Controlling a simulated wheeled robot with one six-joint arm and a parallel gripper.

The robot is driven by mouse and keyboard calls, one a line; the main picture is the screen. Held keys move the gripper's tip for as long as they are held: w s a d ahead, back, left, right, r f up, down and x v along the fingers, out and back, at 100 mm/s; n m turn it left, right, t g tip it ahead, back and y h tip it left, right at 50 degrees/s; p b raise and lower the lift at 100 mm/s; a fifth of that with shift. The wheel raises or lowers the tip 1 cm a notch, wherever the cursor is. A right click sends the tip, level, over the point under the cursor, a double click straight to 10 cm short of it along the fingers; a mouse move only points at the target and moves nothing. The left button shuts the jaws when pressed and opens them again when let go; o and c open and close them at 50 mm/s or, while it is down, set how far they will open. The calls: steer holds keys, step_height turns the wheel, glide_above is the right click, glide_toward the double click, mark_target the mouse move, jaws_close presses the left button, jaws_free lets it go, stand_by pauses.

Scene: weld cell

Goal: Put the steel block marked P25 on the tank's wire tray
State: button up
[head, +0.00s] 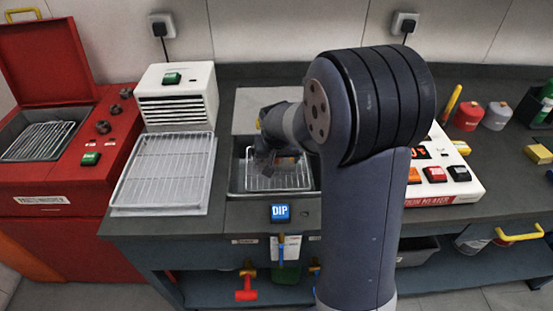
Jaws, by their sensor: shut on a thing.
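My gripper (269,155) is over the sunken tank (236,187) in the middle of the bench, behind the blue DIP button. It is small and dark here, and shut on a block (288,160) that shows only as a small brownish patch. The block's marking cannot be read. The tank's wire tray (266,184) shows just below and in front of the gripper. I cannot tell whether the block touches the tray. My arm hides the tank's right side.
A white rack tray (163,172) lies left of the tank, before a white vented box (178,97). The red parts washer (60,190) stands open at far left.

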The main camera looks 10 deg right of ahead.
steer(key=shift+f, duration=0.2)
steer(key=shift+f, duration=0.15)
steer(key=o, duration=1.4)
steer(key=shift+o, duration=0.2)
steer(key=shift+r, duration=0.25)
steer(key=v, duration=1.1)
steer(key=shift+s+r, duration=0.25)
steer(key=shift+r, duration=0.05)
steer(key=shift+a, duration=0.1)
